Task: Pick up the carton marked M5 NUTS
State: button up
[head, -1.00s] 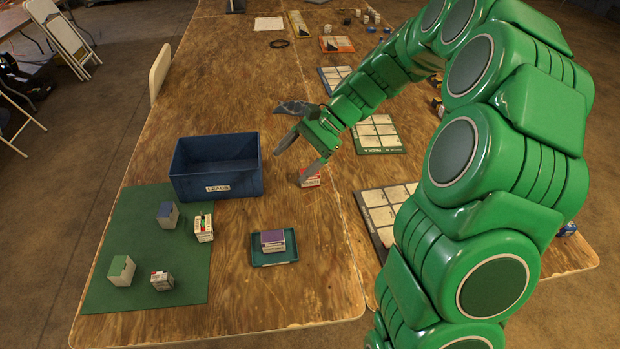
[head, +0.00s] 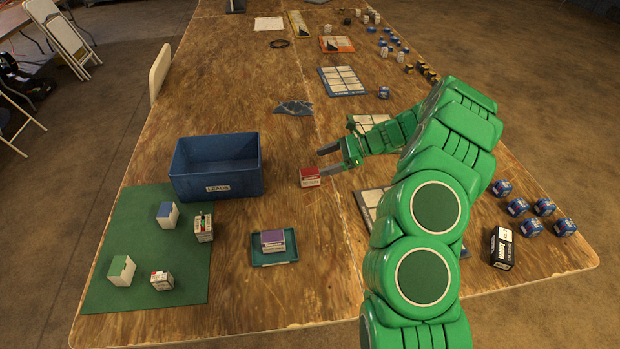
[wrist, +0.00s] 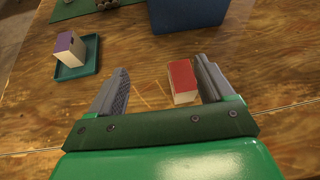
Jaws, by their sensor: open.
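I cannot read M5 NUTS on any carton here. A red-topped carton (head: 310,177) with a white label stands on the bare wood right of the blue bin. My gripper (head: 327,160) is open and empty just to its right, its fingers pointing at it. In the wrist view the red-topped carton (wrist: 183,82) lies between the open fingers, close to the right one and apart from the left one. A purple-topped carton (head: 272,241) stands on a small teal tray (head: 290,260). Several more cartons, including a blue-topped one (head: 168,215) and a green-topped one (head: 121,270), stand on the green mat (head: 190,288).
The open blue bin (head: 217,186) marked LEADS stands left of the red-topped carton. A dark grey piece (head: 294,107) lies behind it. A black box (head: 502,248) and several blue items (head: 533,227) are at the right edge. Wood between tray and bin is clear.

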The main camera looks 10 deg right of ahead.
jog(key=m, duration=0.2)
send_near(312, 171)
jog(key=s+a, duration=0.2)
jog(key=shift+w+a+f+t, duration=0.2)
jog(key=shift+w+a+f, duration=0.15)
jog(key=shift+f, duration=0.15)
jog(key=shift+w+a+f+t, duration=0.2)
jog(key=shift+a+f, duration=0.2)
jog(key=shift+f, duration=0.15)
jog(key=shift+w+x, duration=0.25)
jog(key=shift+x, duration=1.05)
jog(key=shift+w+x, duration=0.25)
jog(key=shift+x, duration=1.05)
jog(key=shift+r, duration=0.15)
jog(key=c, duration=1.3)
